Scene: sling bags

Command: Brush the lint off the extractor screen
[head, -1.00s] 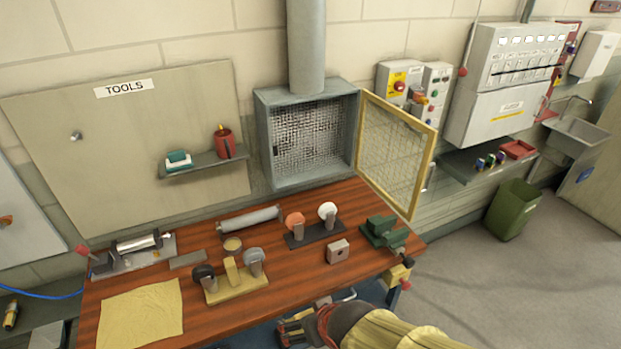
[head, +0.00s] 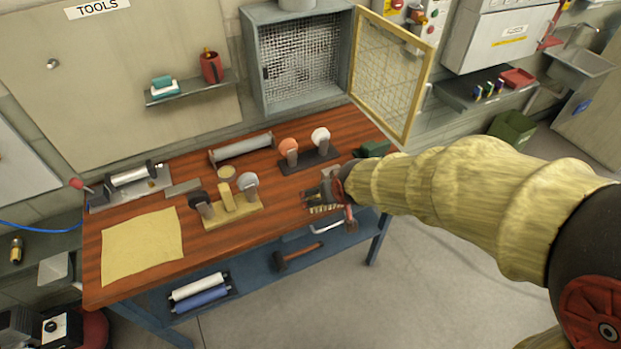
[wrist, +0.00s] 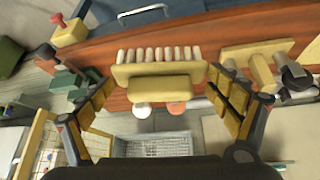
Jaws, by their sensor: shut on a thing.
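The extractor screen (head: 305,52) is a grey wire mesh inside an open grey wall box at the back of the table. Its surface looks mottled pale and dark; I cannot clearly tell lint from mesh. The yellow-framed mesh door (head: 395,75) stands open to the right. My gripper (head: 328,192) is over the table's front right edge, well short of the screen. In the wrist view, its fingers (wrist: 160,88) are shut on a yellow brush (wrist: 155,70) with a row of pale bristles. The mesh box also shows in the wrist view (wrist: 152,146), beyond the brush.
The wooden table (head: 195,245) carries a yellow cloth (head: 142,246), a yellow tool stand (head: 232,214), a dark stand (head: 310,158) with orange and white discs, and a grey roller (head: 242,146). A green vise (head: 375,148) sits at the right edge.

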